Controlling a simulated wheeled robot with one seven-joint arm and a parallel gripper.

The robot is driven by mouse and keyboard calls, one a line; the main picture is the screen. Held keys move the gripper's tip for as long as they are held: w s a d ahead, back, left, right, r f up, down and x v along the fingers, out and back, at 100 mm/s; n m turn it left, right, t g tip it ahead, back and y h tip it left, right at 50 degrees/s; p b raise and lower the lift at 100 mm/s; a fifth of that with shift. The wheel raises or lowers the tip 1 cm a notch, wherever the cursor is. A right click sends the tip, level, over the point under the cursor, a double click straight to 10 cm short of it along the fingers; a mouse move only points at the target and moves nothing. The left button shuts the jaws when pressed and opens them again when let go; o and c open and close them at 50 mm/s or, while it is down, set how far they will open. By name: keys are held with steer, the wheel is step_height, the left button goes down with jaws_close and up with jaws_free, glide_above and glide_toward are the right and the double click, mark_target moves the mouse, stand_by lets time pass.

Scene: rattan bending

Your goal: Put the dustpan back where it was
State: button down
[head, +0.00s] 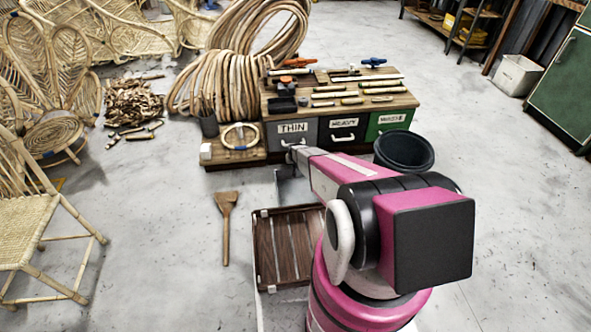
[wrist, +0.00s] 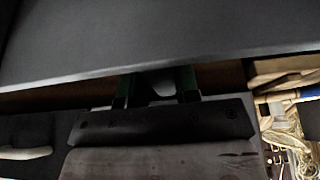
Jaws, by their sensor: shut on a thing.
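In the head view the dustpan (head: 291,187) is a dark grey shape hanging below my gripper (head: 293,150), in front of the drawer marked THIN. My arm partly covers it. In the wrist view my gripper (wrist: 157,88) shows as two dark fingers with green on them, shut on a pale grey part between them. The dustpan's dark edge and grey-brown flat face (wrist: 160,164) lie just beyond the fingers. The wrist view is dim, and I cannot tell whether the dustpan touches anything else.
The workbench (head: 310,101) carries several tools, with labelled drawers below. A black bucket (head: 404,150) stands at its right. A brush (head: 227,225) lies on the floor left of a slatted wooden tray (head: 287,250). A rattan chair (head: 35,215) stands left; floor between is clear.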

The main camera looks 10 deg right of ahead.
steer(key=shift+w+d+f, duration=0.3)
steer(key=shift+w+f, duration=0.05)
steer(key=shift+w, duration=0.15)
steer(key=shift+w+d+f, duration=0.3)
steer(key=shift+w+f, duration=0.05)
steer(key=shift+w, duration=0.15)
steer(key=shift+f, duration=2.1)
steer(key=c, duration=0.8)
jaws_free()
steer(key=shift+c, duration=0.2)
steer(key=v, duration=1.3)
steer(key=shift+s, duration=0.2)
steer(key=s+r+g, duration=0.4)
steer(key=s+r, duration=2.9)
steer(key=r, duration=0.4)
steer(key=shift+s, duration=0.25)
